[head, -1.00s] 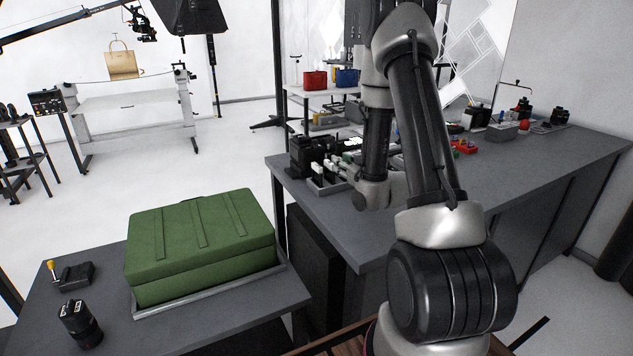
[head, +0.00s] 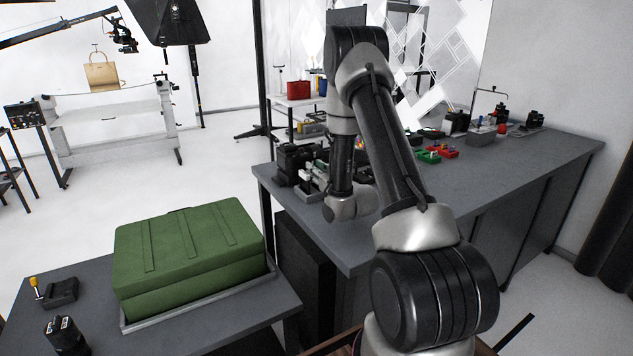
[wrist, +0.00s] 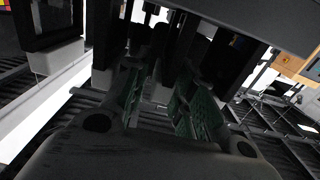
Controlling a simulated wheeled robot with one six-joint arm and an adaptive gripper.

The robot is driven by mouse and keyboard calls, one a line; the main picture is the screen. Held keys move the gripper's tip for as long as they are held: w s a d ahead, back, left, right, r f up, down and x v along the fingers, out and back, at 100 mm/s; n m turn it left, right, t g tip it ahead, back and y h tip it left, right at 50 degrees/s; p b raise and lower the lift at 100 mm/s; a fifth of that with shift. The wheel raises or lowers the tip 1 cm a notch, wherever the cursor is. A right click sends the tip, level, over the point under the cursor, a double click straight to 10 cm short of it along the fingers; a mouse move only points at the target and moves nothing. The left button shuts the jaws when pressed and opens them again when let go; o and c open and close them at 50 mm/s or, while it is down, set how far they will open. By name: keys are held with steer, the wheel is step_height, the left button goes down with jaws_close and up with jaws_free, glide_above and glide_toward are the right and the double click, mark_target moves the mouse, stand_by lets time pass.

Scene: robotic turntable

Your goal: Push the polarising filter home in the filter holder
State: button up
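In the wrist view my gripper (wrist: 161,104) shows two fingers with green pads, apart from each other. A pale tab (wrist: 161,93) under a dark upright piece is in the gap between them; I cannot tell whether either pad touches it. Another dark upright frame with a pale grey foot (wrist: 62,58) stands to the left. I cannot tell which piece is the polarising filter or the filter holder. In the head view my wrist is low over the bench's near left corner, beside black and white items (head: 308,172); my fingertips cannot be made out there.
The grey bench (head: 500,170) has clear room to the right of my arm. Red and green small items (head: 435,154) lie farther back. A green case (head: 190,255) fills most of the nearer table (head: 215,335). A ribbed dark surface surrounds the fingers in the wrist view.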

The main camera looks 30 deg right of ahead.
jaws_close()
steer(key=shift+r, duration=0.1)
